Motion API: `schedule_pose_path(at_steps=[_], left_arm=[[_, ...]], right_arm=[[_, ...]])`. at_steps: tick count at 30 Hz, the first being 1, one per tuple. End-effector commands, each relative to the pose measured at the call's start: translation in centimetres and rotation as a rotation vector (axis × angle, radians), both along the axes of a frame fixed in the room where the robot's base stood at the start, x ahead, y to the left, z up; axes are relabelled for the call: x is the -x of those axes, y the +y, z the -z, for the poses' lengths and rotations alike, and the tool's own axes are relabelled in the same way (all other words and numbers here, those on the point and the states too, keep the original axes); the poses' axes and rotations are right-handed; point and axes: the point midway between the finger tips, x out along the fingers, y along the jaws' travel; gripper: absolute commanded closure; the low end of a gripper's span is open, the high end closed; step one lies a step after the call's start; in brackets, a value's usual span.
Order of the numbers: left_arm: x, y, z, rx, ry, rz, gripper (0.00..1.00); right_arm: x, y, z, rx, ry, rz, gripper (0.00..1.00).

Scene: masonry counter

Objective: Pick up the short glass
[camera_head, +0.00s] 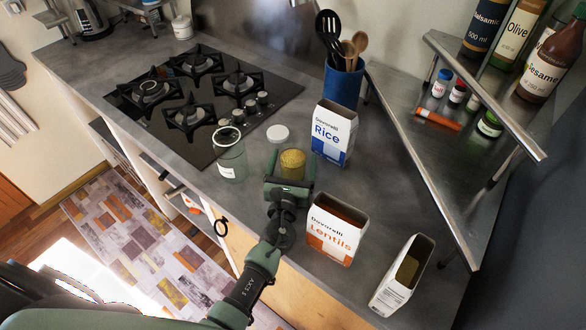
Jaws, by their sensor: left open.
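A short glass (292,164) filled with yellow grains stands on the grey counter. My left gripper (290,168) is open, with its fingers on either side of this glass. Whether they touch it cannot be told. The gripper hides the lower part of the glass. A clear, empty-looking glass jar (232,162) with a white label and a ring at its top stands to the left. My right gripper is not in view.
A white lid (277,133) lies behind the glass. Rice (334,132) and Lentils (335,228) boxes stand to the right, with another open box (402,276) farther right. A gas hob (200,95) lies behind left. A blue utensil holder (343,85) and metal shelf (440,190) stand behind right.

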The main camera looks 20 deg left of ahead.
Motion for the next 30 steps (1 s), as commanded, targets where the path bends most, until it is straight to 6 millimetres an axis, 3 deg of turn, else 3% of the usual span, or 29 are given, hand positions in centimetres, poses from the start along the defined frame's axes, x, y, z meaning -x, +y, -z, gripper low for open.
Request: schedule_pose_path(at_steps=[4,13,22,30], left_arm=[[-1.9,0.3,0.0,0.0,-0.001,-0.001,0.16],[-2.2,0.3,0.0,0.0,0.0,0.0,0.16],[-2.2,0.3,0.0,0.0,0.0,0.0,0.99],[-2.2,0.3,-0.2,0.0,-0.003,-0.001,1.0]], right_arm=[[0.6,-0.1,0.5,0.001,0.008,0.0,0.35],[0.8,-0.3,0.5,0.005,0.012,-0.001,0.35],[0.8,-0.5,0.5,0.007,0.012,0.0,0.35],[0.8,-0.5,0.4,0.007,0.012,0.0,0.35]])
